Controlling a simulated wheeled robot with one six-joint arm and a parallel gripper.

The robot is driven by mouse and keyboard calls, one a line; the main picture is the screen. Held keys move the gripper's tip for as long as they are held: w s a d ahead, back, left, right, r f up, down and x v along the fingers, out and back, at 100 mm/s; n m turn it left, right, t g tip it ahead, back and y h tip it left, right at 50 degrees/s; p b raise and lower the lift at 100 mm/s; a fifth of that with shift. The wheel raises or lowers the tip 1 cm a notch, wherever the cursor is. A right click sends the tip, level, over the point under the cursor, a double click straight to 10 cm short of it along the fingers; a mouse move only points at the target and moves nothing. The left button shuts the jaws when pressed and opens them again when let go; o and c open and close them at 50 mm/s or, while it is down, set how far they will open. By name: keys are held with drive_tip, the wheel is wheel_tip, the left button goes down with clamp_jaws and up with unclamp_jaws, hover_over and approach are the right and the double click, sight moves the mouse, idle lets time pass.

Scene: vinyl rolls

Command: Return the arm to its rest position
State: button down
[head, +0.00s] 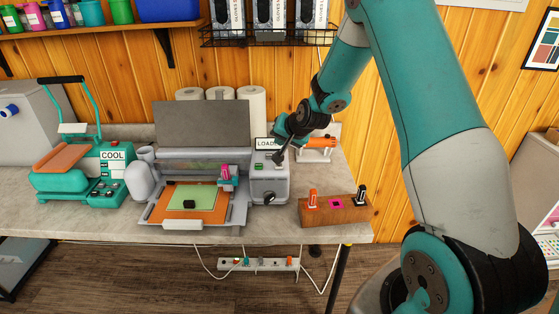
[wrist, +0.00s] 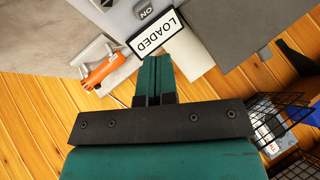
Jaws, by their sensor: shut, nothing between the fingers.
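My gripper (head: 279,158) is at the end of my teal and grey arm (head: 440,130), which reaches in from the right over the counter. The gripper points down just above the grey control box (head: 270,190) of the cutting machine, near its "LOADED" sign. In the wrist view the teal fingers (wrist: 154,66) are together with nothing between them. The "LOADED" sign (wrist: 158,32) shows just beyond the fingertips. I cannot tell whether the fingertips touch the box.
An orange-handled tool (head: 318,143) lies behind the gripper. A wooden block (head: 334,215) with small tools stands at the front right. The heat press (head: 85,175) is at the left. A wire rack (head: 268,40) hangs on the wall above. Free counter (head: 335,175) shows right of the machine.

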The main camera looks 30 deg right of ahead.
drive_tip(key=shift+r, duration=0.2)
idle(0.3)
drive_tip(key=s+a+r+n+g+y, duration=0.1)
drive_tip(key=s+a+r+n, duration=0.25)
drive_tip(key=a, duration=0.35)
drive_tip(key=s+a+r+n+g+y+b, duration=0.1)
drive_tip(key=s+a+r+n+g+y, duration=0.15)
drive_tip(key=s+a, duration=0.3)
drive_tip(key=s+a+r+n+g, duration=0.15)
drive_tip(key=s+a+r, duration=0.25)
drive_tip(key=a, duration=0.4)
drive_tip(key=s+a+r+n+g, duration=0.1)
drive_tip(key=s+a+n, duration=0.1)
drive_tip(key=s, duration=0.5)
drive_tip(key=s+a+r+n+g, duration=0.1)
drive_tip(key=s+a+n, duration=0.1)
drive_tip(key=s, duration=0.6)
drive_tip(key=s+a+r+n+g+b, duration=0.1)
drive_tip(key=s+n, duration=0.3)
drive_tip(key=s, duration=0.4)
drive_tip(key=shift+a+g, duration=0.6)
drive_tip(key=shift+a, duration=0.2)
drive_tip(key=shift+w+d+r, duration=0.1)
drive_tip(key=shift+d, duration=0.05)
